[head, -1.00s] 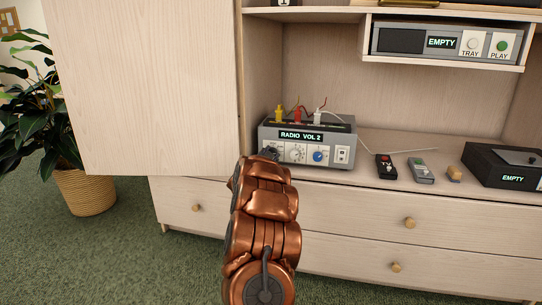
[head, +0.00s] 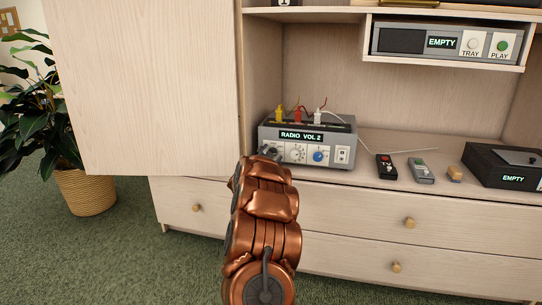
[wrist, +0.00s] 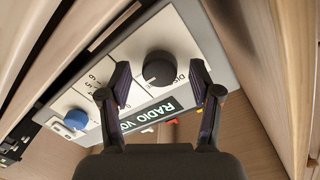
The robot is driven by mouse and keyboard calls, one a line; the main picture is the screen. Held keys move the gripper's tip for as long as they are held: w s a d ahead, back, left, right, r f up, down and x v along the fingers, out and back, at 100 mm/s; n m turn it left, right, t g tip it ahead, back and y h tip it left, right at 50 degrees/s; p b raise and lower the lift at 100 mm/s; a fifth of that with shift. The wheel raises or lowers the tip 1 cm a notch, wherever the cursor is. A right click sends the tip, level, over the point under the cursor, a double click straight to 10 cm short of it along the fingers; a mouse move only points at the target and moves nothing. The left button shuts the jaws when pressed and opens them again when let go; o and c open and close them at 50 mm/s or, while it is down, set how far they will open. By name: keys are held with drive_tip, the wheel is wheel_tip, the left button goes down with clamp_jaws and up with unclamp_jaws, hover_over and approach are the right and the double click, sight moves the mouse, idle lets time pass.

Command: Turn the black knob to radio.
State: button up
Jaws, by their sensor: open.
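The grey amplifier (head: 347,131) stands on the cabinet shelf, and its display (head: 301,136) reads "RADIO VOL 2". The black knob (wrist: 158,69) sits on the white front panel in the wrist view. Its printed label beside it is only partly readable. My gripper (wrist: 161,74) is open, with one finger on each side of the knob and visible gaps to it. In the head view my gripper (head: 270,153) is a small dark shape at the panel's left end, and it and my arm hide the knob there.
A white dial (head: 297,154) and a blue knob (head: 319,156) sit right of the black knob. Coloured plugs with cables rise from the amplifier's top. Remotes (head: 386,167) lie to its right. An open cabinet door (head: 145,90) stands close on the left.

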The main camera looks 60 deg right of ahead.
drive_tip(key=v, duration=1.2)
idle(0.3)
idle(0.4)
